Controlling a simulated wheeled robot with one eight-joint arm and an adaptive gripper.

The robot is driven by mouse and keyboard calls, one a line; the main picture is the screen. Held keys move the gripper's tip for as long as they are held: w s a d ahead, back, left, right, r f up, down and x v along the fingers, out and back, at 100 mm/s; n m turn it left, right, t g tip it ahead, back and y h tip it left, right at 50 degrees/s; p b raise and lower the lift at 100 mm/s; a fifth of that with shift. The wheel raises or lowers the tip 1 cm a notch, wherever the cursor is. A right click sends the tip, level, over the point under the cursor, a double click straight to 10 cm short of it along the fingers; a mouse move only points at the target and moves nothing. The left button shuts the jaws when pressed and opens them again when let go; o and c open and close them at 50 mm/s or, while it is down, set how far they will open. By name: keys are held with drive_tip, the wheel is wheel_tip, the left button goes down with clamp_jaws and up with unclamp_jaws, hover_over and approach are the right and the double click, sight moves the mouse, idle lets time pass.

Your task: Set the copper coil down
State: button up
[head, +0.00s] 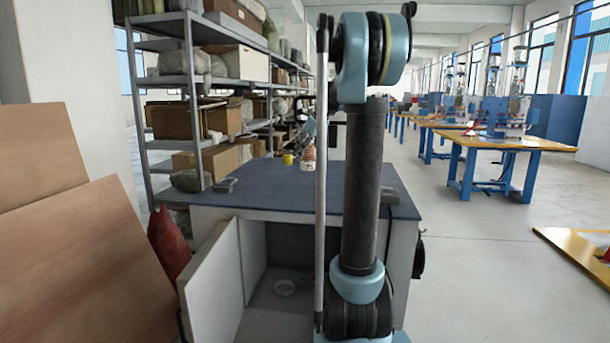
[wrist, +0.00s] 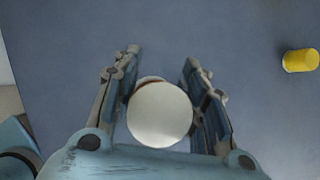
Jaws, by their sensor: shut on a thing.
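The copper coil (wrist: 160,113) is between the two fingers of my gripper (wrist: 161,58) in the wrist view. I see its round, pale end face, with a thin brown edge at the top left. My gripper is shut on it. In the head view the coil (head: 307,157) is a small copper-brown upright shape with a pale lower part, over the far part of the dark blue-grey tabletop (head: 270,196). My arm partly hides that area, and I cannot tell whether the coil touches the top.
A yellow cylinder (wrist: 300,60) lies right of my gripper in the wrist view; it also shows in the head view (head: 288,159). The cabinet door (head: 212,285) below hangs open. Shelves (head: 190,90) stand behind.

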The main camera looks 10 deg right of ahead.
sight(304, 168)
drive_tip(key=shift+f, duration=3.55)
drive_tip(key=o, duration=1.4)
